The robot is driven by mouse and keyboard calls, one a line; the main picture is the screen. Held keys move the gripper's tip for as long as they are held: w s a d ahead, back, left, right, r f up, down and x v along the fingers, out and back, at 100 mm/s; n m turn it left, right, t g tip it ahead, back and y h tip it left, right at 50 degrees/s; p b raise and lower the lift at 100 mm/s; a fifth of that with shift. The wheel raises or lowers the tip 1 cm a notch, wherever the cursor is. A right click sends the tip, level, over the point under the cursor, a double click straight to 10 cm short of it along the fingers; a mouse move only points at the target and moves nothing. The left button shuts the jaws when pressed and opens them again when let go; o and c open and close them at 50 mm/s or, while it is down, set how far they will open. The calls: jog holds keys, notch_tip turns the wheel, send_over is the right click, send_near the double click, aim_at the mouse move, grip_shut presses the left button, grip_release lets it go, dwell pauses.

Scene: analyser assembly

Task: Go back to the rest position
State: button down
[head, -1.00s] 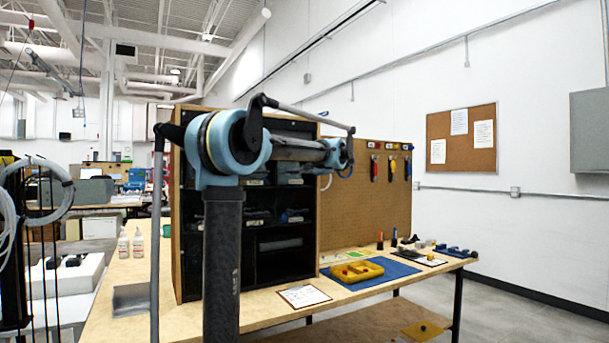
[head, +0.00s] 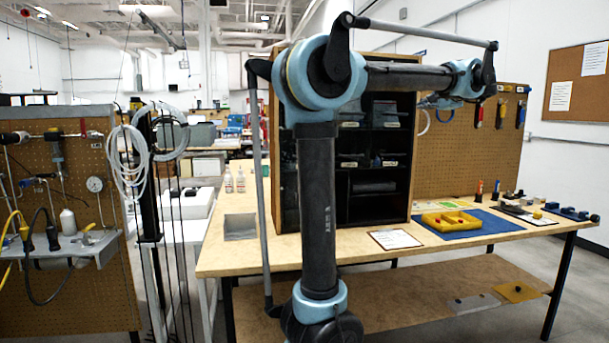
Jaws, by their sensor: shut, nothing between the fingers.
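My arm (head: 318,205) stands upright in front of the workbench in the head view. Its upper link (head: 410,77) reaches to the right, about level, and ends in a light blue joint (head: 463,78) in front of the pegboard. My gripper does not show; I cannot make out any fingers beyond that joint. My arm covers part of the bench and the black shelf unit.
The wooden workbench (head: 235,262) holds a black shelf unit (head: 375,210), a yellow tray (head: 432,222) on a blue mat (head: 500,224), and a clipboard (head: 395,240). A pegboard tool station (head: 95,300) and hanging cables (head: 128,165) are at left.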

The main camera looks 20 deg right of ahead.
jog(key=w+a+f+n+g+y, duration=0.1)
jog(key=a+f+n+g+y, duration=0.15)
jog(key=a+f, duration=0.7)
jog(key=w+a+f+n+g+y, duration=0.1)
jog(key=a+f+n+g, duration=0.3)
jog(key=a, duration=1)
jog(key=w+a+f+n+g+y, duration=0.1)
jog(key=a+f+n+y, duration=0.1)
jog(key=a+f, duration=0.85)
jog(key=s+a+f+n+g+h, duration=0.1)
jog(key=s+a+f+n+g, duration=0.15)
jog(key=s+a+f, duration=0.4)
jog(key=s+a+f+n+g+h, duration=0.1)
jog(key=s+a+f+n, duration=0.25)
jog(key=a+f, duration=0.45)
jog(key=s+a+f+n+g+h, duration=0.2)
jog(key=s+a+f+n, duration=0.1)
jog(key=s+f, duration=1)
jog(key=shift+f+n+h, duration=0.35)
jog(key=shift+f+n, duration=0.3)
jog(key=shift+f, duration=0.05)
